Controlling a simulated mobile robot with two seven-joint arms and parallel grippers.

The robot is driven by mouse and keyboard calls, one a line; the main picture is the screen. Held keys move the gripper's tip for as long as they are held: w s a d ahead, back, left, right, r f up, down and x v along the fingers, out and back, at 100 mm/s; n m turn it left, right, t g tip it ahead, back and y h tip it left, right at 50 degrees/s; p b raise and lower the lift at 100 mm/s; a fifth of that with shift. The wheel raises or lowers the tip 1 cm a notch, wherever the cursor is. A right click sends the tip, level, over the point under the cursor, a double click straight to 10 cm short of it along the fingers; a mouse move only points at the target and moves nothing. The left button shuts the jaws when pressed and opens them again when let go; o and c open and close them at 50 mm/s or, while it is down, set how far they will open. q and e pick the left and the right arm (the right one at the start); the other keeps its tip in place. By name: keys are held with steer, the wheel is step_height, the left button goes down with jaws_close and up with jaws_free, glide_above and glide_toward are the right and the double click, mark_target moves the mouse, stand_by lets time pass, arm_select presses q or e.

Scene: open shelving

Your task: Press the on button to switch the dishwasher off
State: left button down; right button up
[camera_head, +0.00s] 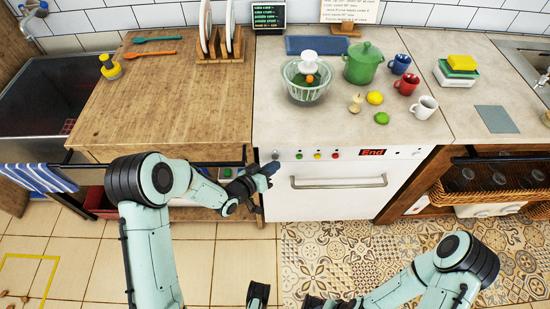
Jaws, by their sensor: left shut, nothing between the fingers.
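The white dishwasher (340,185) stands under the counter in the middle, with its door closed.
The counter above holds a salad spinner (306,82), a green pot (363,64), mugs (406,84) and fruit. A wooden counter (170,100) with a plate rack is at left. A wicker basket (490,180) sits in the right shelving. Tiled floor lies in front.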

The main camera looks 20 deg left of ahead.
arm_select(q)
steer(key=shift+w+a, duration=0.15)
steer(key=shift+w, duration=0.3)
stand_by(0.5)
stand_by(0.3)
steer(key=shift+s+d+b, duration=0.25)
steer(key=shift+s+b, duration=0.15)
steer(key=shift+s, duration=0.45)
steer(key=s, duration=0.2)
steer(key=s+d+b, duration=0.1)
steer(key=s, duration=0.1)
steer(key=shift+s+d, duration=0.2)
steer(key=shift+s, duration=0.2)
stand_by(0.4)
